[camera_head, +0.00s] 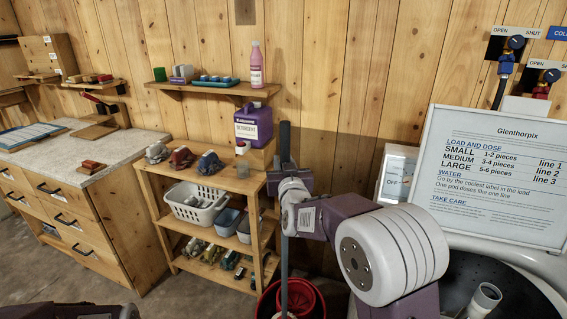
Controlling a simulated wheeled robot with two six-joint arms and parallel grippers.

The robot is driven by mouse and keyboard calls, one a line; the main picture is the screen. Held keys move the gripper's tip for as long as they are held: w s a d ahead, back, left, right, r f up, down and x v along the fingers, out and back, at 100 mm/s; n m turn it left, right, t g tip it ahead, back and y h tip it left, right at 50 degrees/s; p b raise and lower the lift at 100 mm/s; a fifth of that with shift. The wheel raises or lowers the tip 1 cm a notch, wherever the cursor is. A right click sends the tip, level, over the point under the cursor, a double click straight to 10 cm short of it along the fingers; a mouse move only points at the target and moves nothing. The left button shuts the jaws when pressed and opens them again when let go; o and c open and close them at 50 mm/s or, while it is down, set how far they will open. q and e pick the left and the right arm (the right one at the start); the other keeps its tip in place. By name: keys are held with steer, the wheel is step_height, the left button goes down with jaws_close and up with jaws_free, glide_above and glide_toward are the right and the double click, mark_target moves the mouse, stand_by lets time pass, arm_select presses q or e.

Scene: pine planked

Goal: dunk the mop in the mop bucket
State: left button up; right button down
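The mop (284,262) stands about upright, its long dark handle running down to the bottom edge of the head view. My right gripper (287,176) is shut around the upper part of the handle. The red mop bucket (313,300) is at the bottom middle, cut off by the picture edge. The handle's lower end overlaps the bucket in the view. The mop head is mostly out of frame, so I cannot tell whether it is inside the bucket. My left gripper is not in view; only a bit of my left arm shows at the bottom left.
A wooden shelf unit (210,238) with a white basket (196,204) and a purple detergent jug (253,126) stands left of the mop. A workbench (75,160) with drawers is further left. A white machine with a sign (500,178) stands at the right. Open floor lies at lower left.

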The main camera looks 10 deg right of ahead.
step_height(320, 180, down, 17)
steer(key=b, duration=1.5)
steer(key=shift+r+b, duration=0.15)
steer(key=shift+b, duration=0.2)
steer(key=shift+f+b, duration=1.6)
stand_by(0.3)
steer(key=shift+f, duration=0.1)
stand_by(1.2)
step_height(320, 180, up, 22)
steer(key=p, duration=1.7)
steer(key=shift+p, duration=0.3)
